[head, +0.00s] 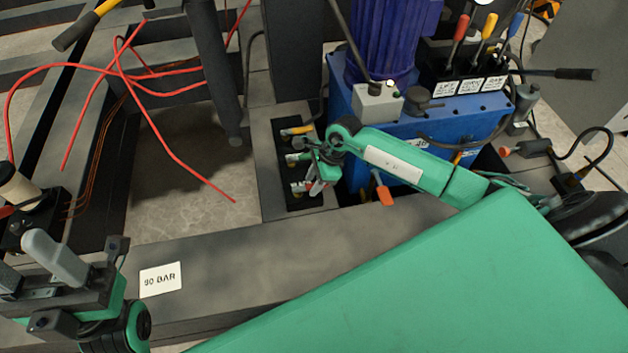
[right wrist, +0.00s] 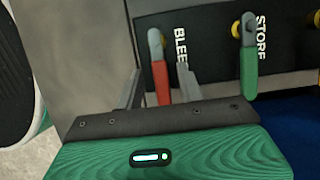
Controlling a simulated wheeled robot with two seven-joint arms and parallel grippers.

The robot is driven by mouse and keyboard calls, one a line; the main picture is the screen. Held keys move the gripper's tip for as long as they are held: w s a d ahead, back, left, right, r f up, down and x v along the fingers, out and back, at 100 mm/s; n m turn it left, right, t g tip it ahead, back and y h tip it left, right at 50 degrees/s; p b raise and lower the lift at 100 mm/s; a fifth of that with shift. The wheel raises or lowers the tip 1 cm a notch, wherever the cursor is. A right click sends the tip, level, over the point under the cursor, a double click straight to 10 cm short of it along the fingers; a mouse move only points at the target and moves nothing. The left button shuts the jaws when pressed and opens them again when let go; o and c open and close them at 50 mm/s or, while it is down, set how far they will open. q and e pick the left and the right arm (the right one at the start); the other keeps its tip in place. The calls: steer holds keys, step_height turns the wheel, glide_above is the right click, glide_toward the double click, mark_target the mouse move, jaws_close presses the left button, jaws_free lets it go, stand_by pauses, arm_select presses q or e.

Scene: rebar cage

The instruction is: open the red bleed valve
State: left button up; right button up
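The red bleed valve handle (right wrist: 162,83) hangs down from its pivot on the dark panel beside the partly hidden "BLEED" label in the right wrist view. Its upper part is grey. My right gripper (right wrist: 158,80) is open, with one finger on each side of the handle; a gap shows at the left finger. In the head view, the right gripper (head: 318,176) is at the valve panel (head: 284,164) and hides part of it. My left gripper (head: 75,275) is at the lower left, far from the panel; its finger spacing is unclear.
A green-handled valve (right wrist: 249,70) hangs right of the bleed valve. A yellow-handled valve (head: 298,130) sits at the panel's far end. The blue pump unit (head: 440,125) stands close right, with an orange lever (head: 383,192). Red cables (head: 170,150) spread at left.

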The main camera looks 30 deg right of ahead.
jaws_close()
